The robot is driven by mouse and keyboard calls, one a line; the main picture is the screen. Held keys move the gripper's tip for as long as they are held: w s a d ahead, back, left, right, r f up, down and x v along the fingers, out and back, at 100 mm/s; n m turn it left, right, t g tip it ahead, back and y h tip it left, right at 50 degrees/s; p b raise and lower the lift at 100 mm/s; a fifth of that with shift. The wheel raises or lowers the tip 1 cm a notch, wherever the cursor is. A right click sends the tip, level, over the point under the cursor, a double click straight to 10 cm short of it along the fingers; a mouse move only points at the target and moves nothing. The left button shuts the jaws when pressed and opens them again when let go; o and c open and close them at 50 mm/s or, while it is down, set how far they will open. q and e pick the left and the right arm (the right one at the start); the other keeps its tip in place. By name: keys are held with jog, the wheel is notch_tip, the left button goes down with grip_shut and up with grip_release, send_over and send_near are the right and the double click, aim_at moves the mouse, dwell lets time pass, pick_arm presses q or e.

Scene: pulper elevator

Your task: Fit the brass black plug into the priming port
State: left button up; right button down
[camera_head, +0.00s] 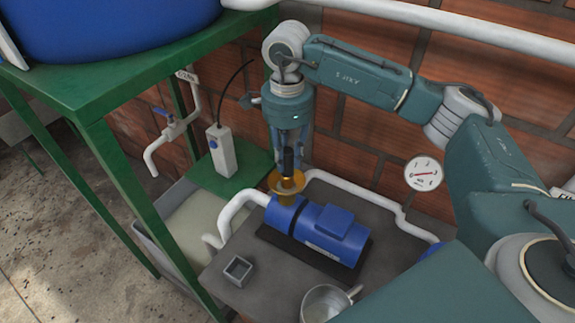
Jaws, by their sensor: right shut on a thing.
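My right gripper (288,147) points straight down from the arm above the blue pump (325,232). It is shut on a dark, upright piece, the black plug (288,160). Right below the plug is a brass-coloured, funnel-like round piece (273,184) at the pump's left end. The plug's lower end overlaps this brass piece in the picture, and I cannot tell whether they touch. The priming port itself is hidden at the brass piece. My left gripper is not in view.
White pipes (236,207) run beside the pump. A small grey square box (238,271) and a metal cup (324,302) stand on the grey bench (215,281). A green stand (107,103) with a blue tank (120,30) is at left. A gauge (424,174) is on the brick wall.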

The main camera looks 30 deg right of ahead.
aim_at(287, 171)
jog(key=shift+f, duration=0.35)
notch_tip(287, 171, down, 4)
jog(key=shift+r+p, duration=0.25)
jog(key=shift+p, duration=0.5)
jog(key=shift+f, duration=0.2)
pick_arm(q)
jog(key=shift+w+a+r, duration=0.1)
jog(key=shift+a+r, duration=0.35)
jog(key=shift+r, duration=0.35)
pick_arm(e)
jog(key=shift+a, duration=0.1)
jog(key=shift+f+b, duration=0.2)
jog(key=shift+b, duration=0.1)
jog(key=c, duration=1.5)
grip_release()
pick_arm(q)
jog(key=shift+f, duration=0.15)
pick_arm(e)
jog(key=shift+r, duration=0.1)
